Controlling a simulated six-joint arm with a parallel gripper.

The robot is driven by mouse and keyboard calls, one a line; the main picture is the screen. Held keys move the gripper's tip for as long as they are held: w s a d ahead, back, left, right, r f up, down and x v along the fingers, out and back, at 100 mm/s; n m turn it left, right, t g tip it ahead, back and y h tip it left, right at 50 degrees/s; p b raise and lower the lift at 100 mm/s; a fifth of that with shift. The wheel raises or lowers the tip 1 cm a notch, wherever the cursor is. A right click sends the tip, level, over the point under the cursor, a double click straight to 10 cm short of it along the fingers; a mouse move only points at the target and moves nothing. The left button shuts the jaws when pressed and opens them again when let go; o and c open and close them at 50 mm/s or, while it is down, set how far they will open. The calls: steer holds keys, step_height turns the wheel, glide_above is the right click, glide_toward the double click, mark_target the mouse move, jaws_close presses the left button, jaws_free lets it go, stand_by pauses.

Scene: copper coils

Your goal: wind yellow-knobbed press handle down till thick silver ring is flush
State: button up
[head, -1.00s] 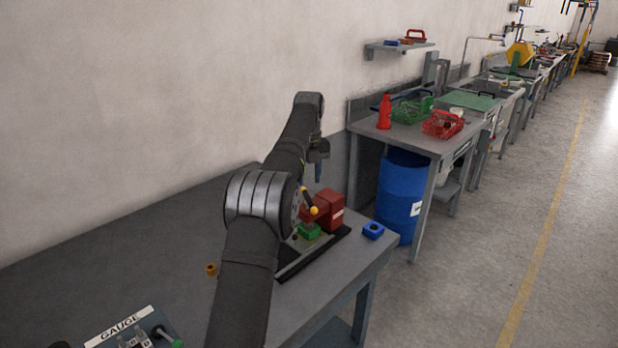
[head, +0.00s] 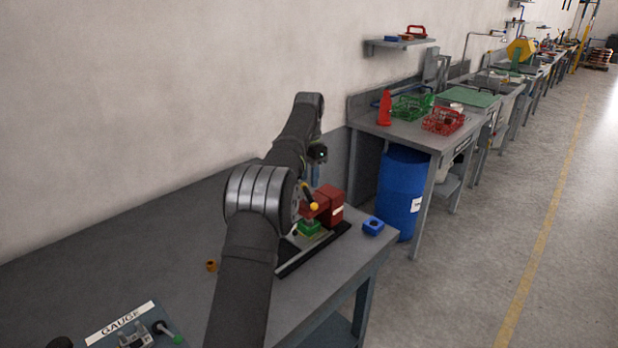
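The red press (head: 332,208) stands on a dark base near the right end of the grey bench. Its yellow knob (head: 313,206) shows at the press's left, on a dark handle leading up and left. A green block (head: 309,228) sits low at the front of the press. The thick silver ring cannot be made out; my arm hides part of the press's left side. My gripper (head: 316,178) points down just behind and above the press. Its fingers are small and partly covered, so I cannot tell whether they are open or touch the handle.
A blue block (head: 373,226) lies right of the press, near the bench edge. A small copper-coloured piece (head: 211,266) lies left of my arm. A gauge board (head: 150,338) is at the front left. A blue barrel (head: 402,195) stands beyond the bench.

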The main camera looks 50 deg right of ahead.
mark_target(309, 193)
steer(key=n, duration=0.6)
steer(key=shift+f, duration=0.2)
steer(key=n, duration=0.4)
steer(key=shift+f, duration=0.1)
steer(key=n, duration=0.3)
steer(key=shift+f+n, duration=0.1)
steer(key=shift+n, duration=0.2)
steer(key=shift+f, duration=0.75)
steer(key=shift+f, duration=0.35)
steer(key=shift+f, duration=1.4)
